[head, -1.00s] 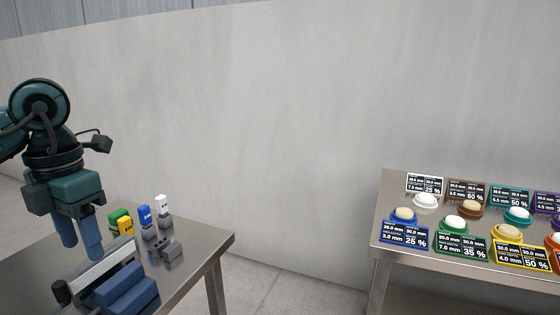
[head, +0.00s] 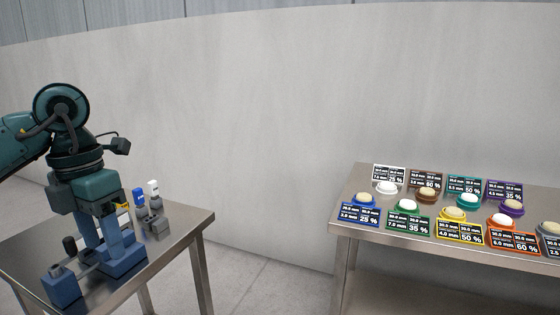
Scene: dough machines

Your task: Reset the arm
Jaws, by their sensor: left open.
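My left arm comes in from the left, with its gripper (head: 107,240) pointing down over the left metal table (head: 183,243). Its two blue fingers are apart, with nothing seen between them. The fingers are in front of or just above a blue machine (head: 122,264) on the table; I cannot tell whether they touch it. Part of the machine is hidden behind the fingers. My right gripper is not in view.
Small blue-and-white (head: 139,197) and white (head: 153,188) items stand behind the gripper, beside grey blocks (head: 157,224). A yellow item is mostly hidden. The right metal table (head: 345,229) holds several coloured dough dishes with label cards. A floor gap separates the tables.

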